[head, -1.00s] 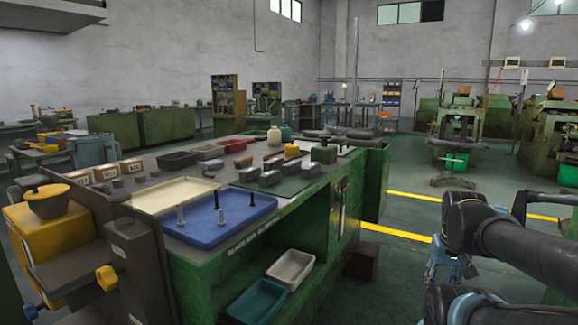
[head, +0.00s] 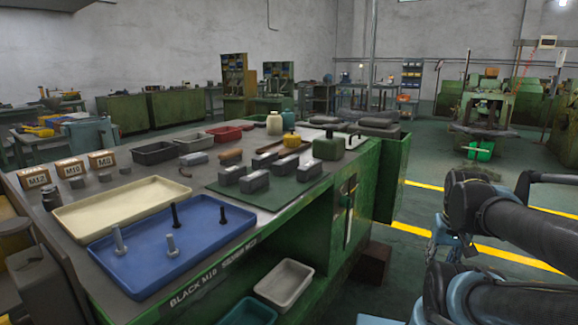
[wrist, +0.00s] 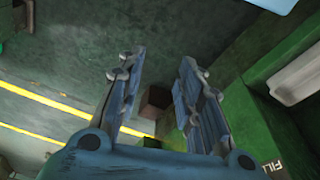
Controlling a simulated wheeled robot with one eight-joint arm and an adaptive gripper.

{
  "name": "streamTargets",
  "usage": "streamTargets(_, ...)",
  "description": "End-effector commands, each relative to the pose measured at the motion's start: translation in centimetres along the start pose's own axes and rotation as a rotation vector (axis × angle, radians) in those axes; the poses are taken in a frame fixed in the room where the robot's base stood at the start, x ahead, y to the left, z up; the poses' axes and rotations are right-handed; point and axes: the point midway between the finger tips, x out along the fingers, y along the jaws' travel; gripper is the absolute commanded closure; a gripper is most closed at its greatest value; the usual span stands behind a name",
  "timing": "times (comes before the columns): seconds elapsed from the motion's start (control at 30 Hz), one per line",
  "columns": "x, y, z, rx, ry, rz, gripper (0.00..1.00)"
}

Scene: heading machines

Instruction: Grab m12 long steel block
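Several grey steel blocks (head: 255,182) lie on a dark green mat (head: 265,198) on the green bench, in the head view. Some are longer than others; I cannot read any size marking on them, so which is the M12 long block I cannot tell. My gripper (wrist: 157,65) is open and empty in the wrist view, above the floor beside the bench's green side. In the head view only part of it shows, right of the bench and well apart from the blocks. No block shows in the wrist view.
A blue tray (head: 150,268) holding upright bolts and a cream tray (head: 85,222) lie at the bench's near left. Boxes marked M12 (head: 38,178), M10 and M8 stand behind. Floor right of the bench is open.

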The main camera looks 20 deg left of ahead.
Motion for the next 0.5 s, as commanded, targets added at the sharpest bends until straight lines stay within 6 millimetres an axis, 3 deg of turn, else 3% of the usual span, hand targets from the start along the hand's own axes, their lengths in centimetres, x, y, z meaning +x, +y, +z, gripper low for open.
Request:
streamTargets(0.13,0.0,0.0,0.0,0.000,0.000,0.000,0.67)
streamTargets(0.17,0.0,0.0,0.0,0.000,0.000,0.000,0.64)
streamTargets(0.23,-0.4,-0.1,0.3,0.000,0.006,0.000,0.49)
streamTargets(0.3,-1.2,-0.2,0.3,0.001,0.010,-0.002,0.48)
streamTargets(0.37,-2.1,-0.6,-0.4,0.005,0.007,-0.006,0.48)
streamTargets(0.5,-5.6,-2.5,-3.7,0.020,-0.009,-0.020,0.48)
